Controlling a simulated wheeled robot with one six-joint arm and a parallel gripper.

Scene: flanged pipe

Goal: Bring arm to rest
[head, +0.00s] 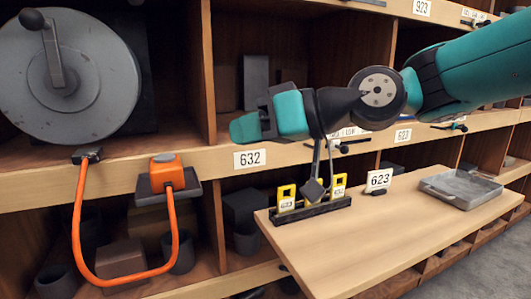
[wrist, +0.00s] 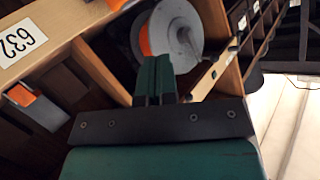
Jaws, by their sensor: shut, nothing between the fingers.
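My gripper (head: 243,128) is teal and black, at the end of my arm, which reaches in from the upper right. It is raised in front of the shelving, near the label 632 (head: 250,158). In the wrist view its two teal fingers (wrist: 154,78) are together, with nothing held between them. My arm is bent at the dark joint with the round grey cap and hides part of the shelf behind.
A large grey drum (head: 75,85) with a crank stands at left. An orange cable (head: 80,220) loops below it to an orange plug (head: 166,172). A wooden board (head: 390,235) juts out at right, bearing a black rack (head: 335,205) with yellow tags and a grey tray (head: 461,187).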

